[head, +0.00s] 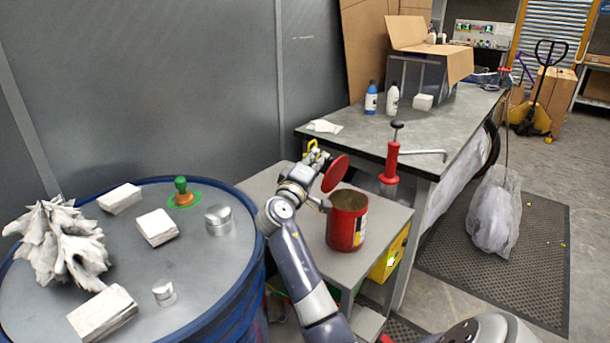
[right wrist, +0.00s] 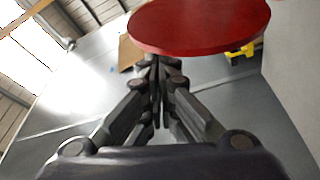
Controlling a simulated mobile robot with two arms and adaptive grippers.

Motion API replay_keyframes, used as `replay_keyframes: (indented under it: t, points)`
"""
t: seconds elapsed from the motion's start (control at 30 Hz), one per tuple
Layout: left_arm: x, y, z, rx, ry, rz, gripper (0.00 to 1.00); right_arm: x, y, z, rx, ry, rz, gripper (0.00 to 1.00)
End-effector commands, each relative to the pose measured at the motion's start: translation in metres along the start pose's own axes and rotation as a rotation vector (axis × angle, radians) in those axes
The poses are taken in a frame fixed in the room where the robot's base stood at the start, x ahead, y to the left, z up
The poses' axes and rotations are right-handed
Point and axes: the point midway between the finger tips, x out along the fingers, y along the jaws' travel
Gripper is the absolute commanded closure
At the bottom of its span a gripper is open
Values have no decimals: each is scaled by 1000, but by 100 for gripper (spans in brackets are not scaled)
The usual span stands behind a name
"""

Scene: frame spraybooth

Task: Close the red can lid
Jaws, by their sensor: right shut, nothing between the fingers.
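The red can (head: 347,222) stands upright on a small grey table. Its round red lid (head: 335,173) is tilted up steeply at the can's left rim, so the can is open. The lid's red disc (right wrist: 200,25) also shows large at the top of the right wrist view. My right gripper (head: 319,158) is at the left, back side of the raised lid, partly hidden by it. In the right wrist view its fingers (right wrist: 157,68) are shut and empty, close to the lid's edge. Whether they touch it I cannot tell. My left gripper is not in view.
A blue drum (head: 205,328) with boxes and small tins on top stands at the left. A red hand pump (head: 391,160) stands behind the can to the right. A workbench (head: 440,122) with bottles and a cardboard box lies beyond. A grey wall panel is behind.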

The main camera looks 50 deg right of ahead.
Motion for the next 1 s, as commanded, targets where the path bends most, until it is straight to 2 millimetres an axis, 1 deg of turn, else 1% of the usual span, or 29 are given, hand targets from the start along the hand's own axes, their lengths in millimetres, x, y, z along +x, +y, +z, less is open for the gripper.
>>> replay_keyframes:
  t: [0.03, 0.1, 0.3, 0.4, 0.63, 0.8, 1.0]
  points:
    - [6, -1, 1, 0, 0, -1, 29, -1, 0, 5, -3, -1, -2, 100]
    - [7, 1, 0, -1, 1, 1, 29, -2, 4, 10, -6, -1, -3, 100]
    - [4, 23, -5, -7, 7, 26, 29, -7, 13, 25, -10, -2, -4, 100]
    - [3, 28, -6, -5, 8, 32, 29, -10, 15, 34, -11, -2, -5, 100]
    - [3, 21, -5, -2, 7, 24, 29, -17, 16, 57, -12, -2, -5, 100]
    - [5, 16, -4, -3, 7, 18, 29, -22, 13, 73, -12, -3, -6, 100]
    - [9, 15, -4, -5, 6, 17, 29, -27, 8, 89, -12, -2, -7, 100]
